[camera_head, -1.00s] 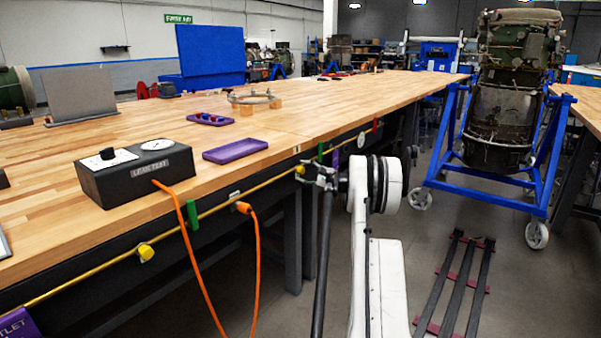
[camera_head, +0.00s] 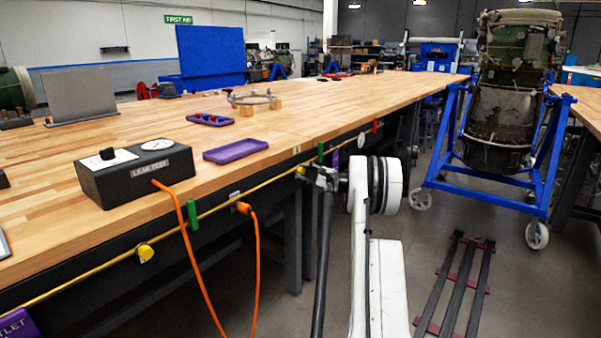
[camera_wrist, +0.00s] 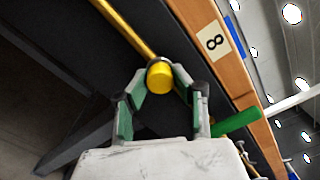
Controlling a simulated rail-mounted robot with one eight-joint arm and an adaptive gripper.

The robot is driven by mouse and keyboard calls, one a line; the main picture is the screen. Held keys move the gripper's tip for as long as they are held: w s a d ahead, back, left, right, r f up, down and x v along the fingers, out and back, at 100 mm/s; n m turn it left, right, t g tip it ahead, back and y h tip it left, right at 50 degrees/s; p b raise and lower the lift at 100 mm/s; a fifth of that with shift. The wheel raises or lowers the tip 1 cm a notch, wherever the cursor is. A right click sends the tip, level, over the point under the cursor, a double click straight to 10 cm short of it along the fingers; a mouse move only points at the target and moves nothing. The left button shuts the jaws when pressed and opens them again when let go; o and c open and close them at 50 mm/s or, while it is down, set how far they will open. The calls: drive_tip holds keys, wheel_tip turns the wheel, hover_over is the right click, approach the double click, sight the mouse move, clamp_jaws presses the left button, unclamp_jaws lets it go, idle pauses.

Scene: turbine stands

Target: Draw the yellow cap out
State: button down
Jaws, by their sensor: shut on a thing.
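A yellow cap (camera_wrist: 160,77) sits between the two fingertips of my gripper (camera_wrist: 153,92) in the wrist view. The fingers are closed on its sides. The cap is at the yellow pipe (camera_wrist: 122,26), which runs along the bench's dark front; I cannot tell whether the cap is still seated on its fitting. In the head view my gripper (camera_head: 316,174) is at the bench front, with the cap (camera_head: 300,171) showing at its left side.
A green handle (camera_wrist: 237,122) sticks out close to the gripper's right. A black box (camera_head: 135,173) and purple tray (camera_head: 235,150) stand on the bench.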

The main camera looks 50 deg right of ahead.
drive_tip(key=shift+s, duration=0.1)
drive_tip(key=shift+s, duration=0.3)
drive_tip(key=shift+s, duration=0.3)
drive_tip(key=shift+s, duration=0.8)
